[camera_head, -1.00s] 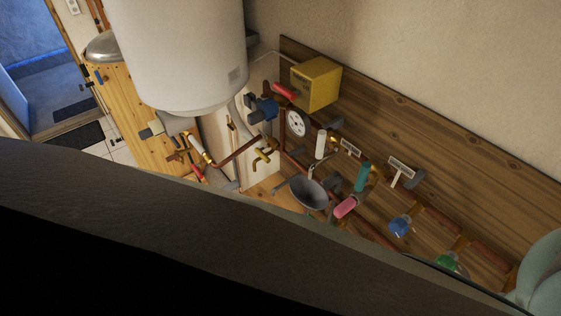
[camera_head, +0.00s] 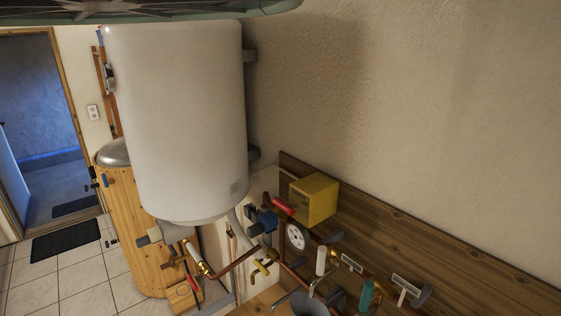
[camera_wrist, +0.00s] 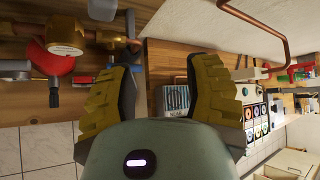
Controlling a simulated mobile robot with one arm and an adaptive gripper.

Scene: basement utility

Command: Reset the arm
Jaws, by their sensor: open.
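My gripper (camera_wrist: 162,95) shows in the wrist view, with two ridged yellow-brown fingers spread wide apart. It is open and I see nothing held between the fingers. Behind the gap are wooden boards and a small dark-and-white labelled box (camera_wrist: 176,97). The head view does not show my gripper.
A large white tank (camera_head: 180,120) hangs on the wall. Copper pipes, a yellow box (camera_head: 314,199) and a round gauge (camera_head: 296,236) are at its lower right. A doorway (camera_head: 40,120) and tiled floor (camera_head: 35,288) lie at left. A red round part (camera_wrist: 45,60) shows in the wrist view.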

